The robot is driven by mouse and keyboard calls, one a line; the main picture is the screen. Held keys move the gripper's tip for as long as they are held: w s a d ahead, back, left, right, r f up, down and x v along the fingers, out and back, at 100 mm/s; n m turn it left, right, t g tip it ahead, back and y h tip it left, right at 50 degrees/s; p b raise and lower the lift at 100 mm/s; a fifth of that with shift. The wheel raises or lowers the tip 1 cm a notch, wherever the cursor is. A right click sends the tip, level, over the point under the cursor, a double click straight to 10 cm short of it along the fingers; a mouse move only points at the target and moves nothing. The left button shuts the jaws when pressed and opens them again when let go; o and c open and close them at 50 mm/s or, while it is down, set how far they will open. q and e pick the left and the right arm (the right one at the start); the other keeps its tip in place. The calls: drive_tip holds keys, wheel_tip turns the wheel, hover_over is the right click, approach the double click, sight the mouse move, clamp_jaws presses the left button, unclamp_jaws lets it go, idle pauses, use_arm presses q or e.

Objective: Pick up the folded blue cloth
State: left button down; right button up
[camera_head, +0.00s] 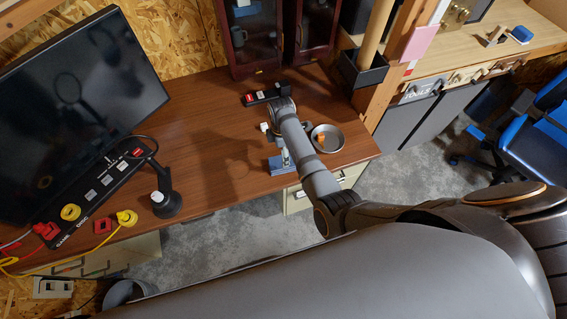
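A small blue-grey folded piece (278,166), which looks like the folded blue cloth, lies near the front edge of the brown table. My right arm comes in from the lower right and reaches over the table, covering part of the view beside the cloth. My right gripper is mostly hidden behind its own arm link. A narrow pale metallic part stands over the cloth; I cannot tell whether it touches it or whether the fingers are open or shut. My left gripper is not in view.
A metal bowl (328,138) with something orange in it stands right of the arm. A black device with a red label (250,98) lies behind. A monitor (75,105), a black stand (166,204) and yellow cable (126,218) are left. The table's middle left (200,140) is clear.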

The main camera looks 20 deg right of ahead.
drive_tip(key=shift+f, duration=0.65)
drive_tip(key=f, duration=0.2)
drive_tip(key=s+f, duration=0.1)
drive_tip(key=f, duration=0.1)
drive_tip(key=shift+d+f, duration=0.1)
drive_tip(key=shift+d, duration=0.05)
drive_tip(key=shift+w+f, duration=0.1)
drive_tip(key=shift+f, duration=0.4)
drive_tip(key=c, duration=1.2)
